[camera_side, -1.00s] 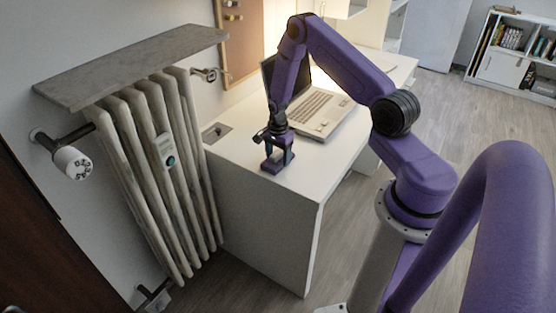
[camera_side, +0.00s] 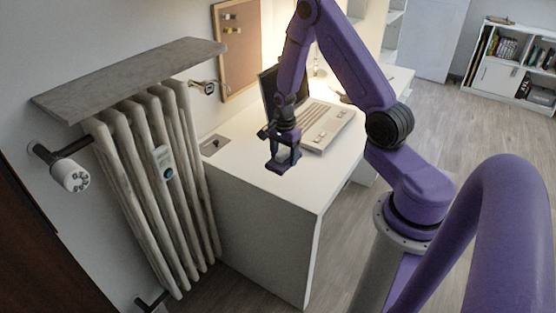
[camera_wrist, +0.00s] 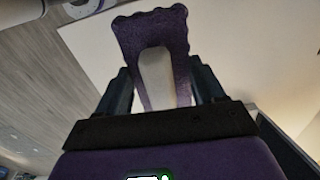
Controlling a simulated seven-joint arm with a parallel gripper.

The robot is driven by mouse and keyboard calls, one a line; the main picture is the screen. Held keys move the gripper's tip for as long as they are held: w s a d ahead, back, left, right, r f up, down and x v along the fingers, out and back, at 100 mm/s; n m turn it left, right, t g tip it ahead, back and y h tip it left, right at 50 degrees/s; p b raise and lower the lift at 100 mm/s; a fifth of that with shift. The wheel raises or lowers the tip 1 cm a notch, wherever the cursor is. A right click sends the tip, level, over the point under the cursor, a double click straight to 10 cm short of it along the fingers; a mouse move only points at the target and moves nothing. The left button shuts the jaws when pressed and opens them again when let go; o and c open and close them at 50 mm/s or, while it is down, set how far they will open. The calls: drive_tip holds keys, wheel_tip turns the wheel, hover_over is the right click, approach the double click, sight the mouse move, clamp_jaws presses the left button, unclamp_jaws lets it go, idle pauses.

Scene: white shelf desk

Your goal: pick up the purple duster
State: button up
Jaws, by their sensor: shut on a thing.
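The purple duster (camera_wrist: 168,28) shows in the wrist view as a speckled purple head with a wavy far edge and a pale grey strip (camera_wrist: 156,76) down its middle. My gripper (camera_wrist: 163,80) is shut on it, with one dark finger on each side. In the side view my gripper (camera_side: 283,163) is over the near left part of the white desk (camera_side: 262,198).
A ribbed radiator (camera_side: 158,190) with a stone shelf (camera_side: 130,75) stands left of the desk. A pinboard (camera_side: 238,45) hangs on the wall behind. The desk's front corner is bare.

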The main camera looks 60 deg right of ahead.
drive_tip(key=s+a+r, duration=0.3)
drive_tip(key=s+r, duration=0.1)
drive_tip(key=s, duration=0.4)
drive_tip(key=shift+s+a+r, duration=0.25)
drive_tip(key=shift+s, duration=0.1)
